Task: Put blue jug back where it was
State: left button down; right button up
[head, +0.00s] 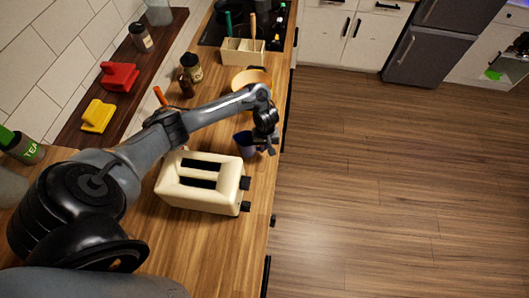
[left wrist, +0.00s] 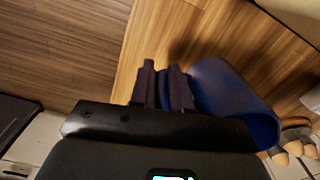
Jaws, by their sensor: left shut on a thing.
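The blue jug (head: 243,145) is on or just above the wooden counter, between the cream toaster and the round wooden bowl. My left gripper (head: 268,142) reaches over the counter from the left and is shut on the jug at its right side, near the counter's front edge. In the left wrist view the jug (left wrist: 235,103) looks tilted beside the closed fingers (left wrist: 162,85). Its handle is mostly hidden between them. I cannot tell whether the jug touches the counter. My right gripper is not in view.
The cream toaster (head: 198,184) stands close in front of the jug. The wooden bowl (head: 253,78) and a cream utensil holder (head: 242,52) are behind it. A brown bottle (head: 187,86) and a jar (head: 191,67) stand by the wall. The floor at right is clear.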

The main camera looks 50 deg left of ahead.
pick_arm(q)
jog(key=shift+s+f+b, duration=0.15)
jog(key=shift+f+b, duration=0.2)
jog(key=shift+f, duration=1.5)
jog(key=shift+a+f, duration=0.1)
jog(key=shift+f, duration=0.1)
jog(key=shift+f, duration=0.15)
jog(key=c, duration=1.1)
grip_release()
